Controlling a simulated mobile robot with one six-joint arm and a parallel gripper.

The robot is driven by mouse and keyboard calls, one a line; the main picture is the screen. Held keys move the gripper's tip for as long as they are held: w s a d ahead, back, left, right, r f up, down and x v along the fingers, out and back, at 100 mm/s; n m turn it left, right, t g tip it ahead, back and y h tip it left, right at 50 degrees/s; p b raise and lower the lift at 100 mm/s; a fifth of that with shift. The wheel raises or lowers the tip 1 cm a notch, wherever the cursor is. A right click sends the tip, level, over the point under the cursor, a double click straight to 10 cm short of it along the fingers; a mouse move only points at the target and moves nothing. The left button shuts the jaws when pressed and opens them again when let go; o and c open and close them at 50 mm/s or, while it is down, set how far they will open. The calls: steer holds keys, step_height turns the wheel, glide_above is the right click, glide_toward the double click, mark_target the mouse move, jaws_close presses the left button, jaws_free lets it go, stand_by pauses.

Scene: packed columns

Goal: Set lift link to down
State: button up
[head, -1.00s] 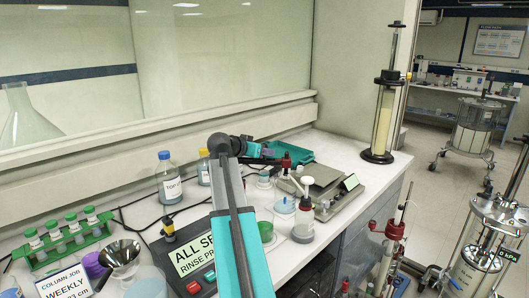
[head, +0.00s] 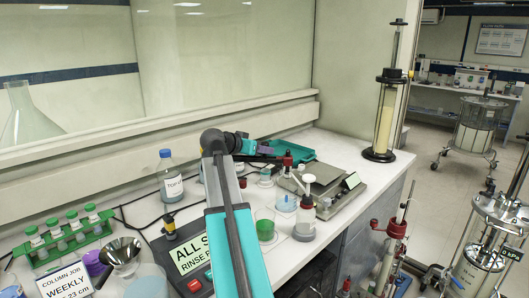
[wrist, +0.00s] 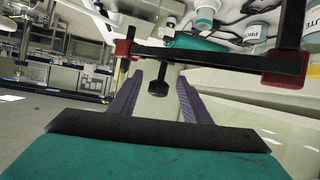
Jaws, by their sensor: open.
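My gripper (wrist: 160,78) shows in the wrist view as two purple fingers, apart, with a dark knob (wrist: 158,87) seen between them. The knob hangs on a short stem from a black bar (wrist: 200,57) that crosses the view and has red blocks (wrist: 285,68) at its ends. This bar may be the lift link, but I cannot tell for sure. I cannot tell whether the fingers touch the knob. In the head view my gripper (head: 268,150) is small, over the bench near the teal tray (head: 295,149). No part there is clearly the lift link.
The bench holds a blue-capped bottle (head: 170,177), a green-filled beaker (head: 265,226), a balance (head: 328,185), a funnel (head: 122,252) and a green tube rack (head: 68,241). A tall column (head: 385,118) stands at the bench's right end. Floor apparatus (head: 488,245) stands at right.

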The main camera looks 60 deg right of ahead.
steer(key=b+v, duration=0.1)
steer(key=v, duration=0.9)
steer(key=shift+a+b, duration=0.25)
steer(key=shift+b, duration=0.05)
steer(key=shift+s, duration=0.1)
